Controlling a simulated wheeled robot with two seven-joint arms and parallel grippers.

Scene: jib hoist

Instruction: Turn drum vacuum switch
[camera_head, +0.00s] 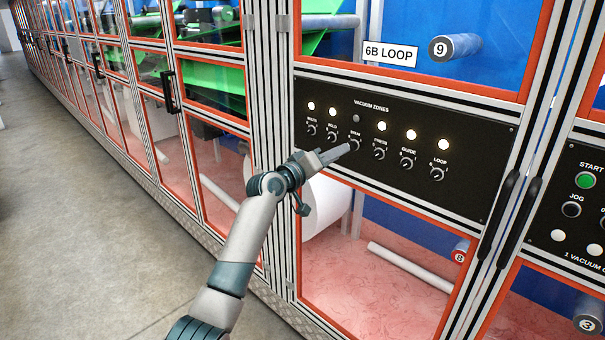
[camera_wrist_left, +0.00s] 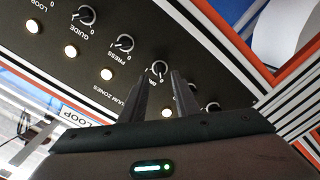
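The drum vacuum switch (camera_head: 355,144) is a small round black knob on the black vacuum zones panel (camera_head: 472,150), third from the left in a row of similar knobs. The lamp (camera_head: 355,118) above it looks grey and unlit. My left gripper (camera_head: 346,150) is at the drum knob and partly covers it in the head view. In the left wrist view the drum knob (camera_wrist_left: 159,68) shows in the gap at the tips of my left gripper (camera_wrist_left: 162,76). The fingers are apart; I cannot tell whether they touch it. My right gripper is not in view.
The press knob (camera_head: 379,153) is close on the right, with guide (camera_head: 407,162) and loop (camera_head: 437,173) knobs beyond. Lamps above the other knobs are lit. A black door handle (camera_head: 497,213) and the start panel (camera_head: 585,235) are at the right. Floor (camera_head: 90,230) at left is clear.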

